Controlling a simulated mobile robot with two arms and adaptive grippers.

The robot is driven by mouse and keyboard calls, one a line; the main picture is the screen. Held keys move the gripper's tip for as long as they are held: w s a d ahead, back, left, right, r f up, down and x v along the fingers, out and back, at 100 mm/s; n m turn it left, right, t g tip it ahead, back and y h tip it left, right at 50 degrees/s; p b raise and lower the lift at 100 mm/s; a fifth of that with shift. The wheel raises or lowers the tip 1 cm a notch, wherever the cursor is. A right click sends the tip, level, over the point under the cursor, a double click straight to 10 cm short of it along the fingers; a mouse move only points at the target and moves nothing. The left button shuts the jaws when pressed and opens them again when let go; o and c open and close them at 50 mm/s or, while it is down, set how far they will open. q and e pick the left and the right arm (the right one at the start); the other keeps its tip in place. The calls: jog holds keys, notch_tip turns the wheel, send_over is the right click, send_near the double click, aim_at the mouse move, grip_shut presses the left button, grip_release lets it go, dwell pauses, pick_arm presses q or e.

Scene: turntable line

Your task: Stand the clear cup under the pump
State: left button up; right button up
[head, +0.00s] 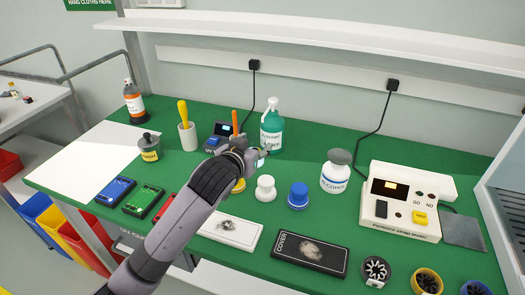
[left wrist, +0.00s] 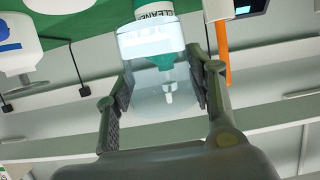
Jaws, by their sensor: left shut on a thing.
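The green cleaner bottle with a white pump head (head: 271,125) stands upright at the back of the green bench top. My left gripper (head: 262,156) is just in front of it. In the left wrist view, where the scene appears upside down, this gripper (left wrist: 155,92) is shut on the clear cup (left wrist: 138,82), one finger on each side. The bottle (left wrist: 152,12) shows behind the cup, and its green neck and pale tip show through it. The cup is mostly hidden in the head view. I cannot tell whether it touches the bench. My right gripper is not in view.
Left of the bottle are a small dark device (head: 217,138) and an orange stick (head: 235,122). A shelf (head: 330,37) runs above the bench.

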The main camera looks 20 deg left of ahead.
pick_arm(q)
jog(key=w, duration=0.7)
jog(key=shift+d+f, duration=0.1)
jog(key=shift+f, duration=3.35)
jog(key=shift+f, duration=0.1)
jog(key=o, duration=1.2)
